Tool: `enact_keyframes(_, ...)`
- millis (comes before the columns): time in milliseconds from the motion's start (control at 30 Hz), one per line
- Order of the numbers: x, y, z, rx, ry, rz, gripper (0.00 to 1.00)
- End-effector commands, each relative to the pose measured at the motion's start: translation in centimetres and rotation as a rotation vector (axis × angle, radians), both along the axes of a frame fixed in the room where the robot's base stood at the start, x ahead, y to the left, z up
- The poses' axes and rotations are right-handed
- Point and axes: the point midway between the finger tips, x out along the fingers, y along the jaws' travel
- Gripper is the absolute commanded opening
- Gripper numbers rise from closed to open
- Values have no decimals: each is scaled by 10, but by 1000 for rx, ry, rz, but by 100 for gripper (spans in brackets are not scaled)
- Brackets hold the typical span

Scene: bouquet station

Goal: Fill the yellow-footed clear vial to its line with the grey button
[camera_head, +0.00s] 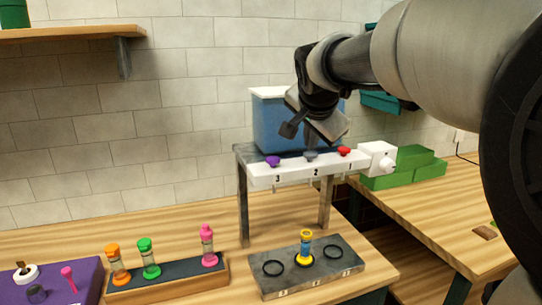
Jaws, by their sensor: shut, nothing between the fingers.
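The yellow-footed vial (305,246) stands upright in the middle place of a grey base plate (345,270), below the dispenser. Its top end is yellow too; its line and the level inside are too small to tell. The grey button (310,155) is on the white front bar (262,179) of the dispenser, above the number 2, between a purple and a red button. My gripper (311,142) is shut and empty, pointing down just above the grey button. I cannot tell whether it touches the button.
A purple button (272,161) and a red button (344,151) flank the grey one closely. A white box with a knob (377,158) is at the bar's right end. A blue tank (270,120) stands behind. A wooden rack (180,287) holds several capped vials at the lower left.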

Motion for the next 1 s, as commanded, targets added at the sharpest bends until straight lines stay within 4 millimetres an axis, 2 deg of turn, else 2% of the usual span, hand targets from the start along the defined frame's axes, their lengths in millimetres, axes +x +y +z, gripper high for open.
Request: enact_keyframes(1000, 0, 0, -9, 0, 1, -1, 0)
